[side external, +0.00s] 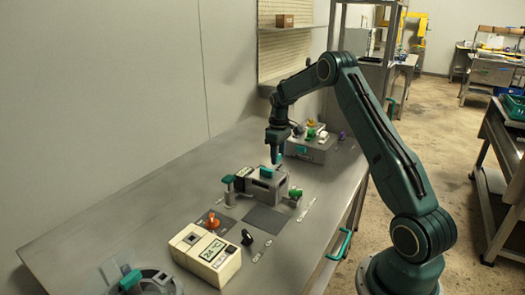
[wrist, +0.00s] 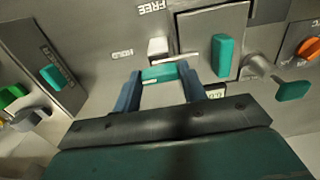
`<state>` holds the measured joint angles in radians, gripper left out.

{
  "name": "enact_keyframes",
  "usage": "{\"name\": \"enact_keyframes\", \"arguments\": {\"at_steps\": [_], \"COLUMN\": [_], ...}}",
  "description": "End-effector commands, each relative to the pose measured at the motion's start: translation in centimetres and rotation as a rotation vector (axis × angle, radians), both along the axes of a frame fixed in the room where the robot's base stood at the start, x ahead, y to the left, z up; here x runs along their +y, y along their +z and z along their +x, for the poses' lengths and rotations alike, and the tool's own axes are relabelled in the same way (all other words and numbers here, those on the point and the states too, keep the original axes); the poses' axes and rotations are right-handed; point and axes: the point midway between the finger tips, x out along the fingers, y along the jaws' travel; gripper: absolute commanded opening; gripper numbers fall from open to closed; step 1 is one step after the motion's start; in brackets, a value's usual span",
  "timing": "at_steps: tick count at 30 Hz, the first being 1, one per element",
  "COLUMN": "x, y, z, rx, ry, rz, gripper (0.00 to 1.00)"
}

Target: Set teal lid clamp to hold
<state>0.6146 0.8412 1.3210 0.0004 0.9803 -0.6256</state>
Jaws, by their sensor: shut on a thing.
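My gripper (side external: 275,160) points down over a grey box (side external: 262,184) on the steel bench. In the wrist view, my gripper (wrist: 160,80) has its two blue fingers on either side of a teal grip (wrist: 160,73), which I take to be the lid clamp's handle. The fingers are shut on it. A pale block (wrist: 158,47) sits just above the grip. Beside it are the labels HOLD (wrist: 122,53) and FREE (wrist: 152,8), both upside down in this view. The clamp's exact setting cannot be told.
Another teal handle (wrist: 222,55) stands close right of my fingers, with a teal lever (wrist: 292,90) and orange knob (wrist: 308,47) further right. A teal switch (wrist: 52,77) is at left. A cream meter (side external: 207,254) sits nearer the bench front.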

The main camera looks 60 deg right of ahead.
Motion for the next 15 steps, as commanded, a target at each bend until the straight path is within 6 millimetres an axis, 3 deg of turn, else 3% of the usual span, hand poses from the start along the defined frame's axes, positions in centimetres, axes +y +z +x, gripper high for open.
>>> {"name": "enact_keyframes", "arguments": {"at_steps": [10, 11, 13, 15], "x": [-0.05, -0.05, -0.04, -0.03], "y": [0.14, 0.14, 0.13, 0.10], "z": [0.17, 0.17, 0.15, 0.12], "rx": [-0.006, -0.006, -0.006, -0.004], "ry": [0.008, 0.008, 0.008, 0.007], "rz": [-0.003, -0.003, -0.003, -0.002], "gripper": [0.19, 0.46, 0.59, 0.64]}}
